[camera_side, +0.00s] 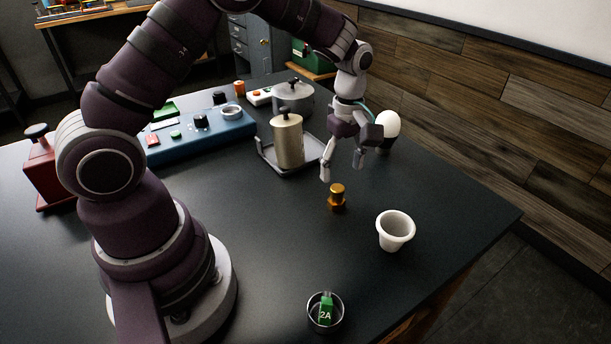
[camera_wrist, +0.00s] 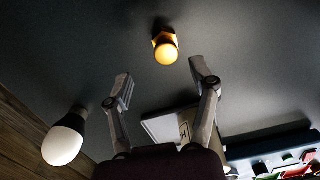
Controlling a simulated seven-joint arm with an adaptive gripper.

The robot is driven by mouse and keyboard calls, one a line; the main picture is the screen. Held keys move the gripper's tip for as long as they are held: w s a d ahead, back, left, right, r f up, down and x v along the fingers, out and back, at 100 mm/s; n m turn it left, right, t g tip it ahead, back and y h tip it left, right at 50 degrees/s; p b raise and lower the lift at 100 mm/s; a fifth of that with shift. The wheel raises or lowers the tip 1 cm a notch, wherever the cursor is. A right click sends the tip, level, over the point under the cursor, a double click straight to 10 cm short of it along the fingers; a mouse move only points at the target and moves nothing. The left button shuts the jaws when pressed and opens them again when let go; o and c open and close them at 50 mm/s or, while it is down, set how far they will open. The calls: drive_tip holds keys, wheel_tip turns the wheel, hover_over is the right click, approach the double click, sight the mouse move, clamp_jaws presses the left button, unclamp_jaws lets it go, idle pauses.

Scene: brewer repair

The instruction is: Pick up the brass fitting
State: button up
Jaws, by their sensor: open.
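The brass fitting (camera_side: 337,197) stands upright on the dark table, in front of my gripper and to the left of the white cup in the side view. In the wrist view the fitting (camera_wrist: 165,48) shows at the top middle, beyond the fingertips and between their lines. My gripper (camera_side: 342,170) points down above the table, with its fingers apart and nothing between them. Its two open fingers also show in the wrist view (camera_wrist: 160,75). The gripper and the fitting look apart.
A white cup (camera_side: 395,231) stands right of the fitting. A metal cup holding a green 2A piece (camera_side: 325,312) is near the front edge. A tan cylinder (camera_side: 287,141) stands on a tray behind left. A white bulb (camera_side: 386,125) is behind the gripper. The table's middle front is clear.

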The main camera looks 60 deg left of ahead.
sight(338, 188)
drive_tip(key=f, duration=0.5)
drive_tip(key=shift+s, duration=0.35)
clamp_jaws()
